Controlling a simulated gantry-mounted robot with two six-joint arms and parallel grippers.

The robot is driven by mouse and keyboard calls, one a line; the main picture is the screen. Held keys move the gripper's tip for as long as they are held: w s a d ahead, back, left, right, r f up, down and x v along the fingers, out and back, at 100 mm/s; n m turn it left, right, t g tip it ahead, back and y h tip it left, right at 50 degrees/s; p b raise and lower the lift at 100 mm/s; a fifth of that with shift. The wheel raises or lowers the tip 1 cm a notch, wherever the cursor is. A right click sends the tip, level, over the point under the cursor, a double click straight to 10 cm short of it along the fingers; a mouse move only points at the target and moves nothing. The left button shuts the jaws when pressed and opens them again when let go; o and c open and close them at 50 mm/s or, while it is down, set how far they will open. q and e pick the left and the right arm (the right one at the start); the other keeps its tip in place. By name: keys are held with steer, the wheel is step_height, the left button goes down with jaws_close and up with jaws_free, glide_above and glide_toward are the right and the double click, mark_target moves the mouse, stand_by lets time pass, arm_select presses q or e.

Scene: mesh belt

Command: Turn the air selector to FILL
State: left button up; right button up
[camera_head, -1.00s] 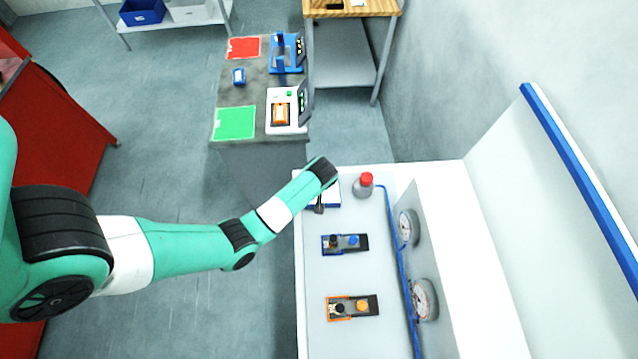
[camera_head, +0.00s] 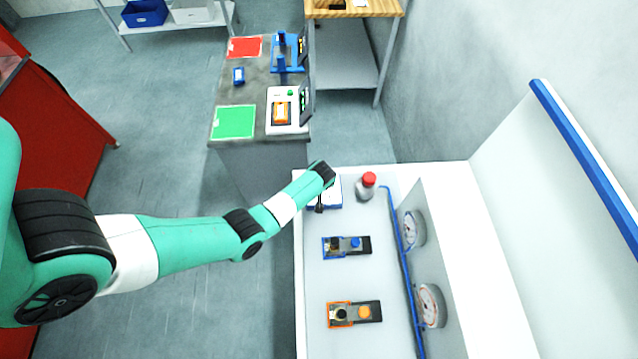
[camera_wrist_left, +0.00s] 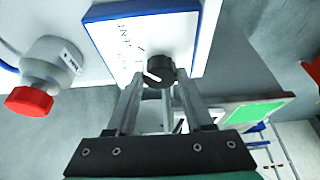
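The air selector is a white plate with a blue edge (camera_wrist_left: 115,33) and a black round knob (camera_wrist_left: 160,70) in the left wrist view. The knob has a white pointer mark angled to the lower left. Lettering on the plate looks like VENT, seen turned. My left gripper (camera_wrist_left: 160,82) has its fingers apart, one on each side of the knob; I cannot tell whether they touch it. In the head view the selector (camera_head: 334,190) is at the far left corner of the white bench, partly hidden by my left wrist. My right gripper is not in view.
Two gauges (camera_head: 431,305) and a blue pipe (camera_head: 402,255) are at the right.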

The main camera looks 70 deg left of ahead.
arm_select(q)
jaws_close()
